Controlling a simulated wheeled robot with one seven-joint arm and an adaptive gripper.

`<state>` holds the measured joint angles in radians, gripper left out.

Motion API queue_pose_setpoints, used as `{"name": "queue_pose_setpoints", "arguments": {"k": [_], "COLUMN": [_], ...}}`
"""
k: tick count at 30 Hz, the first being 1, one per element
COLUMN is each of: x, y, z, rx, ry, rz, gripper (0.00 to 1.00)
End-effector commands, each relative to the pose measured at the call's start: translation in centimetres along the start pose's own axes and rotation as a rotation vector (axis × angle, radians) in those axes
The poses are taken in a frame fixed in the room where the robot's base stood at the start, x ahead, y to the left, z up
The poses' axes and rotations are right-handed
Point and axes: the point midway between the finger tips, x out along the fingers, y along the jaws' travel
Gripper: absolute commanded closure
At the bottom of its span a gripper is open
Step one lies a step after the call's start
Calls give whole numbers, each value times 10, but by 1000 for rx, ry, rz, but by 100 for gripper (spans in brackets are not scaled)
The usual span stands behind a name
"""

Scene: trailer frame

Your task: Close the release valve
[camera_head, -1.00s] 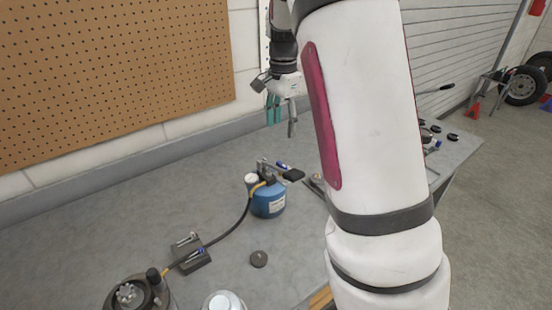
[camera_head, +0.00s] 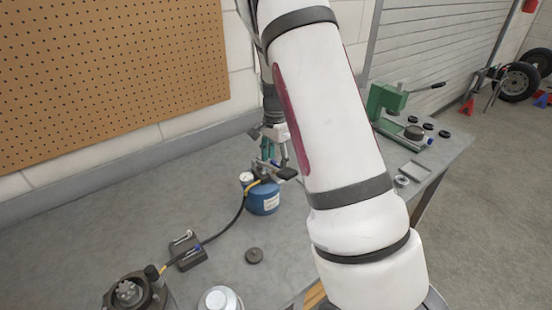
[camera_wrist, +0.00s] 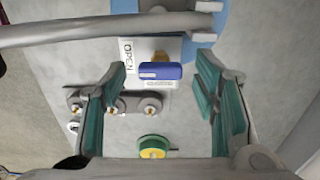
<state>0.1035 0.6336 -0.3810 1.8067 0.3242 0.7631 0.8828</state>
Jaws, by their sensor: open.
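A blue valve handle (camera_wrist: 160,71) shows in the wrist view, lying crosswise beside a white plate (camera_wrist: 137,52) marked OPEN. I take it for the release valve. My gripper (camera_wrist: 158,88) is open, with its green-padded fingers to the left and right of the handle and no visible contact. In the head view my gripper (camera_head: 272,150) hangs just above the blue pump (camera_head: 263,199) on the bench. My arm and gripper hide part of the pump's top there. A light blue body (camera_wrist: 205,42) shows at the top of the wrist view.
A grey bar (camera_wrist: 100,31) crosses the top of the wrist view. A green and yellow round fitting (camera_wrist: 153,147) lies between the fingers. A green press (camera_head: 388,103) stands at the right.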

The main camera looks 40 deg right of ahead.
Motion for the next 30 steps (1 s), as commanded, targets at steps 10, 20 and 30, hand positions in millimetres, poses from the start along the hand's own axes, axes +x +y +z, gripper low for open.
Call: {"name": "queue_pose_setpoints", "arguments": {"k": [10,20,30], "x": [0,0,0], "y": [0,0,0], "z": [0,0,-1], "rx": [0,-30,-233], "ry": [0,0,0], "rz": [0,0,-1], "gripper": [93,93,93]}}
